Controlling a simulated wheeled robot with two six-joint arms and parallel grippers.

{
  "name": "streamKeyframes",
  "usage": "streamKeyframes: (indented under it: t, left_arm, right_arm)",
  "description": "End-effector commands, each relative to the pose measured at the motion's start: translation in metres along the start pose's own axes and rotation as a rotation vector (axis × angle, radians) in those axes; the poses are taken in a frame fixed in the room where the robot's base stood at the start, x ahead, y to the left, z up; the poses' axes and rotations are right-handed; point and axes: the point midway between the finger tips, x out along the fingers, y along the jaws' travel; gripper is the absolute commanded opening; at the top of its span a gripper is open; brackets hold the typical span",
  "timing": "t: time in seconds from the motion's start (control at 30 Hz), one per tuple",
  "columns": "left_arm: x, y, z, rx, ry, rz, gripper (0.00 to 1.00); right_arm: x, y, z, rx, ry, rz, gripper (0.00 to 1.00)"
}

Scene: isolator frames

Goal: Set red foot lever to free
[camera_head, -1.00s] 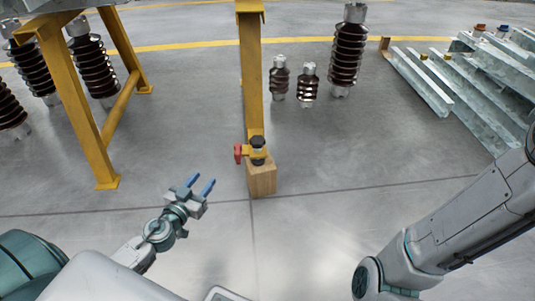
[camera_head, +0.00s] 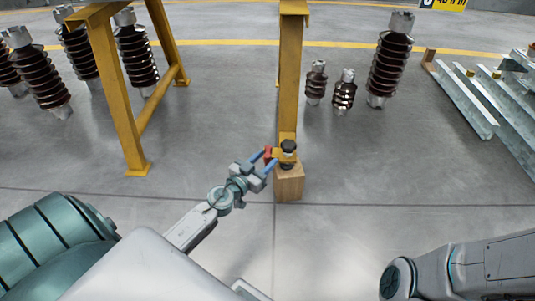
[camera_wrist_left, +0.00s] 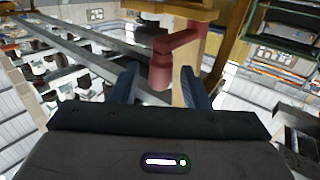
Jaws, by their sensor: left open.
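The red foot lever (camera_head: 268,153) sticks out to the left of a black foot at the base of the yellow post (camera_head: 290,75). The foot stands on a wooden block (camera_head: 289,185). My left gripper (camera_head: 264,161) is open, with its blue fingertips at the lever. In the left wrist view the red lever (camera_wrist_left: 172,62) shows between and beyond the two blue fingers; I cannot tell whether they touch it. My right gripper is not in view; only part of my right arm shows at the lower right.
A yellow trestle leg (camera_head: 120,100) stands to the left, with several brown insulators behind it. More insulators (camera_head: 388,65) stand behind the post on the right. Galvanised steel beams (camera_head: 465,100) lie at the far right. The floor in front of the block is clear.

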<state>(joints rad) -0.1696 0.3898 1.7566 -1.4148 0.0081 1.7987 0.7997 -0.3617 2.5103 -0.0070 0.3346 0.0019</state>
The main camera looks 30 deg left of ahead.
Motion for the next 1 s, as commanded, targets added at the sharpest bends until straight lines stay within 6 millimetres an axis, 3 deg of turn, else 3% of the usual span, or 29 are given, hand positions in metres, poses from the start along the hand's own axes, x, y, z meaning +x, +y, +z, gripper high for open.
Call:
streamKeyframes:
  t: [0.2, 0.47, 0.5, 0.7, 1.0]
  left_arm:
    - [0.016, 0.000, 0.000, -0.001, 0.000, 0.000, 0.41]
    - [0.017, 0.000, 0.001, 0.000, -0.001, 0.000, 0.41]
    - [0.017, 0.000, 0.001, 0.000, -0.001, 0.000, 0.39]
    - [0.017, 0.000, 0.001, 0.000, -0.001, 0.000, 0.00]
    - [0.017, 0.000, 0.001, 0.000, -0.001, 0.005, 0.00]
  right_arm:
    - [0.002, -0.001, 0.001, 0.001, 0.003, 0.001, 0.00]
    - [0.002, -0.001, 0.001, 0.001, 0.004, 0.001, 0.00]
    - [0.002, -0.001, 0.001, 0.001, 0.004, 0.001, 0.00]
    - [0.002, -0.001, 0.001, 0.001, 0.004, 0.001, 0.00]
    - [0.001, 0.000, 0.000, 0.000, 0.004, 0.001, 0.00]
